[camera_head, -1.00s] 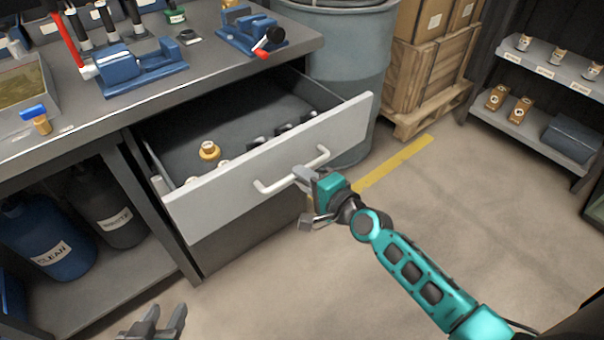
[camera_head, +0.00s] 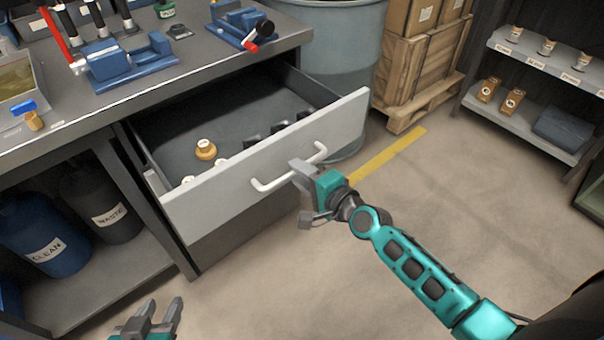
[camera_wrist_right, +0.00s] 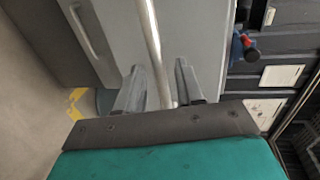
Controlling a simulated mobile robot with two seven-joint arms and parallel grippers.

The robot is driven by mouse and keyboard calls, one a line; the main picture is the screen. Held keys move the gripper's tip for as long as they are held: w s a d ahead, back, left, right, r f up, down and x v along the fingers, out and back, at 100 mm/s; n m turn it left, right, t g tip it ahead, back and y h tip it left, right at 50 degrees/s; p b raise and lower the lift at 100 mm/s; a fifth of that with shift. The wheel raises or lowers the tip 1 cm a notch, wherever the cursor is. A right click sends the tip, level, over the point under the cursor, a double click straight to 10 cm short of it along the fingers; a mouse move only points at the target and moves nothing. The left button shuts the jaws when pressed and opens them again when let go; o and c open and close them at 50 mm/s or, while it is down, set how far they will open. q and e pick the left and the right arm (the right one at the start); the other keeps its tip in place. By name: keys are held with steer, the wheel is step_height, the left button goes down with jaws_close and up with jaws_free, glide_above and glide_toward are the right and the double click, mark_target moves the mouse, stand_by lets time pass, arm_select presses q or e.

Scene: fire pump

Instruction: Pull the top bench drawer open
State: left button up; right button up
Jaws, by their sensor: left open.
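The top bench drawer (camera_head: 200,205) has a pale grey front and stands pulled well out of the bench, its dark inside showing. Its white bar handle (camera_head: 268,184) runs along the front. My right gripper (camera_head: 303,170) is at the middle of the handle. In the right wrist view the handle (camera_wrist_right: 150,30) passes between the two fingers of the right gripper (camera_wrist_right: 160,85), which sit close on both sides of it. My left gripper (camera_head: 160,312) is open and empty at the lower left, low and apart from the drawer.
A brass fitting (camera_head: 205,149) and several dark parts lie in the drawer. A blue vise (camera_head: 130,62) and other tools stand on the bench top (camera_head: 200,80). A drum (camera_head: 345,50), a wooden crate (camera_head: 415,70) and shelves (camera_head: 540,120) stand right. The floor (camera_head: 480,220) before the drawer is clear.

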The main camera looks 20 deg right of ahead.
arm_select(q)
steer(key=shift+s+a+p, duration=0.1)
steer(key=shift+s+p, duration=0.1)
steer(key=shift+p, duration=0.1)
arm_select(e)
steer(key=shift+v, duration=6.45)
arm_select(q)
steer(key=shift+r, duration=0.1)
steer(key=shift+y, duration=0.4)
steer(key=a+r+p, duration=0.1)
steer(key=p, duration=0.2)
steer(key=s+a+r+p, duration=0.1)
steer(key=r+p, duration=0.1)
steer(key=p, duration=0.1)
steer(key=shift+s+a+r+p, duration=0.1)
steer(key=shift+r+p, duration=0.1)
steer(key=shift+p, duration=0.1)
arm_select(e)
steer(key=s+a+f+n+g+h, duration=0.1)
steer(key=s+n, duration=0.1)
steer(key=n, duration=0.3)
steer(key=s+a+f+n+g+h, duration=0.1)
steer(key=s+n, duration=0.1)
steer(key=n, duration=0.4)
steer(key=s+a+f+n+g+h, duration=0.1)
steer(key=s+n, duration=0.2)
steer(key=n, duration=0.2)
steer(key=shift+a+f+n+g, duration=0.25)
steer(key=shift+a+n+g, duration=0.05)
steer(key=shift+a+g, duration=0.1)
